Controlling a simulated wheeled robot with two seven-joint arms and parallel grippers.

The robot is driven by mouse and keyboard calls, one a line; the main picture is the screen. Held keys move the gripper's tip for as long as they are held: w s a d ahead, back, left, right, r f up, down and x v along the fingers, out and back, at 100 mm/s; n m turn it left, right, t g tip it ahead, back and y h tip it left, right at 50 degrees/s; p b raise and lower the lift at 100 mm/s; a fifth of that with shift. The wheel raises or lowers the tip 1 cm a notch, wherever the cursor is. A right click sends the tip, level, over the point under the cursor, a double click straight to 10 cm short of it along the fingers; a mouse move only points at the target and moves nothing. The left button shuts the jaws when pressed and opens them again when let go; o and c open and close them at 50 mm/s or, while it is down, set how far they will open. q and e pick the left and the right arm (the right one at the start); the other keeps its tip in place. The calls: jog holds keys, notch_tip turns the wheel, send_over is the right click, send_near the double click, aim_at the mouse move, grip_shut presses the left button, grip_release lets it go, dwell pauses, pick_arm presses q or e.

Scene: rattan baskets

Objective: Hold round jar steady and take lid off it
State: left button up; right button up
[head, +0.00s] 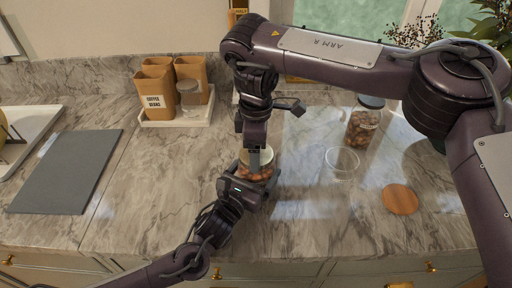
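The round jar (267,172), clear with reddish-brown contents, stands on the marble counter in the middle of the head view. Its pale top (268,155) is partly covered by my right gripper, so I cannot tell how the lid sits. My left gripper (250,180) reaches in from the lower left and is at the jar's near side; its fingertips are not clear. My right gripper (254,160) points down from above at the jar's top. Its fingers overlap the top in view, and their gap and contact are too small to tell.
A clear glass bowl (342,161), a round wooden disc (400,199) and a taller dark-lidded jar of nuts (361,128) stand to the right. A tray (178,122) with brown canisters (155,84) is at back left. A grey board (68,170) lies left. The front right counter is clear.

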pick_arm(q)
jog(key=shift+r, duration=0.1)
pick_arm(e)
jog(key=n, duration=0.8)
jog(key=shift+d+n, duration=0.1)
jog(key=shift+n, duration=0.3)
jog(key=n, duration=1)
jog(key=shift+n, duration=0.4)
jog(key=n, duration=0.4)
jog(key=shift+r, duration=0.1)
jog(key=n, duration=0.6)
jog(key=shift+n, duration=0.3)
jog(key=shift+w+r, duration=0.1)
jog(key=shift+r, duration=1)
